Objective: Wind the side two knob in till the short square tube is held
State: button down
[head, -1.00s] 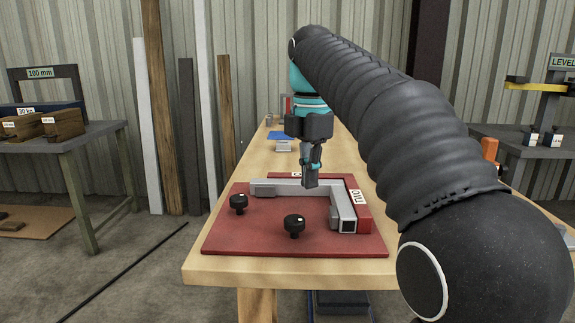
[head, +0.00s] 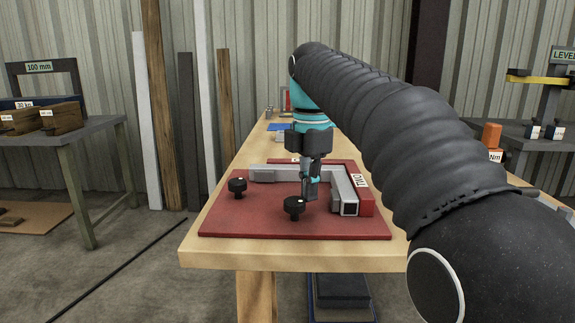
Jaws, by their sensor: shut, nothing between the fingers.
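A red board (head: 255,222) lies on the near end of the wooden bench. A grey square tube (head: 278,174) lies along its back, and a shorter one (head: 348,204) runs towards me on the right, beside a red stop (head: 364,199) labelled TWO. A small grey pad (head: 334,205) is at the short tube's left side; I cannot tell whether they touch. One black knob (head: 294,207) stands at the front, left of that pad. Another black knob (head: 237,187) is at the left. My gripper (head: 308,196) is shut and empty, pointing down just behind and right of the front knob.
My gripper and arm hide part of the back tube and its label. A blue item (head: 277,127) lies farther back on the bench. Side tables stand left (head: 95,140) and right (head: 515,141). The board's front left is clear.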

jog(key=shift+s+a, duration=0.1)
jog(key=shift+a, duration=0.05)
dwell(0.8)
jog(key=shift+s+p, duration=0.2)
jog(key=shift+p, duration=1.05)
jog(key=shift+w+d+r+p, duration=0.1)
jog(key=shift+w+d+p, duration=0.05)
jog(key=shift+d+p, duration=0.25)
jog(key=shift+r, duration=0.25)
jog(key=shift+r+p, duration=0.35)
jog(key=shift+r, duration=2.3)
jog(key=shift+d, duration=0.1)
